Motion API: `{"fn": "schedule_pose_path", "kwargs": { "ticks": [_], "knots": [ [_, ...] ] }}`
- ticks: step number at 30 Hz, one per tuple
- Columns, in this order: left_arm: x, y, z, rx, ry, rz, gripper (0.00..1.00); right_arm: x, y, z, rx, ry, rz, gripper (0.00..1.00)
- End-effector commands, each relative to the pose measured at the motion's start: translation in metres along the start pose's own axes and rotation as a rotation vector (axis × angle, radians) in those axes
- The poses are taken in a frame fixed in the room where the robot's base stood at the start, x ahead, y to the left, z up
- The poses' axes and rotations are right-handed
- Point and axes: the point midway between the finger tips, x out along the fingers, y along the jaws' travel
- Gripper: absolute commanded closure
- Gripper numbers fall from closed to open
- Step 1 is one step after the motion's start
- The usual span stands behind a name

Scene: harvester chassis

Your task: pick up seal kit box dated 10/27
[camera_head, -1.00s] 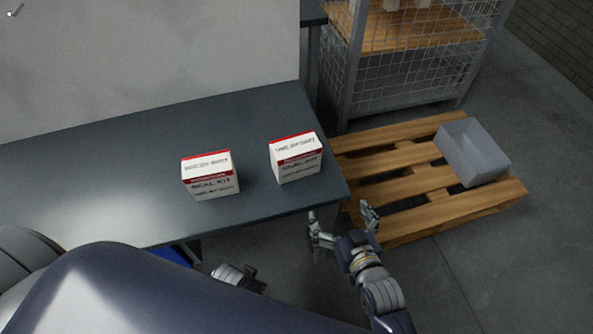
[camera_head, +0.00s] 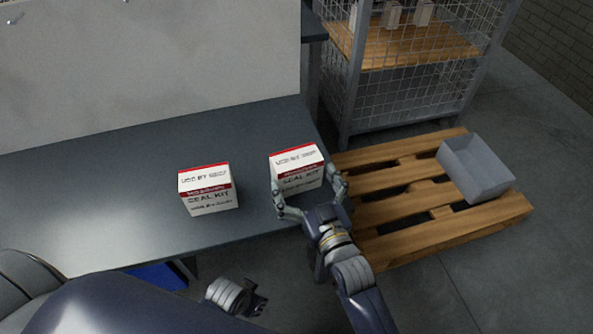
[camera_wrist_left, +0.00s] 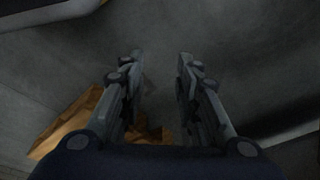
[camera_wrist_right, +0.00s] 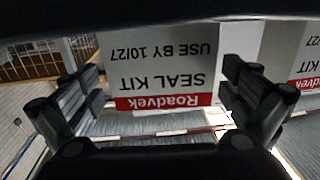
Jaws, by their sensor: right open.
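Two white seal kit boxes with red bands stand on the grey table. The right-hand box (camera_head: 297,172) is near the table's right front corner. In the right wrist view its label appears upside down and reads USE BY 10/27 (camera_wrist_right: 160,65). My right gripper (camera_head: 306,186) is open, with its fingers either side of this box's near end; contact cannot be told. My left gripper (camera_head: 256,299) is low in front of the table, open and empty in the left wrist view (camera_wrist_left: 160,65).
The grey table (camera_head: 110,200) has clear room left of the boxes, with a pale panel (camera_head: 150,65) behind. A wooden pallet (camera_head: 410,200) with a grey bin (camera_head: 475,168) lies on the floor to the right. A mesh cage (camera_head: 405,100) stands behind the pallet.

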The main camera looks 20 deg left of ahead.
Motion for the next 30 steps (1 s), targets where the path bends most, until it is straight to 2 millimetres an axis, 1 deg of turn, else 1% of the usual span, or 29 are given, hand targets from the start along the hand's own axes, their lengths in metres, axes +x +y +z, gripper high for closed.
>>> {"fn": "schedule_pose_path", "kwargs": {
  "ticks": [1,3,7,10,16,17,18,20,21,22,30],
  "knots": [
    [-0.004,-0.001,-0.004,-0.001,0.007,-0.001,0.7,0.009,-0.001,0.001,0.0,0.003,0.0,0.0],
    [-0.011,-0.001,-0.007,-0.001,0.011,-0.002,0.7,0.019,-0.002,0.002,0.001,0.002,0.0,0.0],
    [-0.022,-0.002,-0.012,-0.002,0.016,-0.003,0.7,0.035,-0.001,0.002,0.0,0.001,0.001,0.0],
    [-0.026,-0.002,-0.014,-0.003,0.018,-0.003,0.7,0.04,-0.001,0.001,0.001,0.0,0.001,0.0],
    [-0.027,-0.002,-0.014,-0.003,0.017,-0.003,0.7,0.04,-0.001,0.001,0.0,0.0,0.001,0.0],
    [-0.027,-0.002,-0.014,-0.003,0.017,-0.003,0.7,0.04,-0.001,0.001,0.0,0.0,0.001,0.05],
    [-0.027,-0.002,-0.014,-0.003,0.017,-0.003,0.7,0.04,-0.001,0.001,0.0,0.0,0.001,0.14],
    [-0.027,-0.002,-0.014,-0.003,0.017,-0.003,0.7,0.04,-0.001,0.001,0.0,0.0,0.001,0.27],
    [-0.027,-0.002,-0.014,-0.003,0.018,-0.003,0.7,0.04,-0.001,0.001,0.0,0.0,0.001,0.36],
    [-0.027,-0.002,-0.014,-0.003,0.018,-0.003,0.7,0.04,-0.001,0.001,0.0,0.0,0.001,0.38],
    [-0.027,-0.001,-0.014,-0.002,0.019,-0.002,0.7,0.04,-0.001,0.0,0.0,0.003,0.001,0.38]
  ]
}}
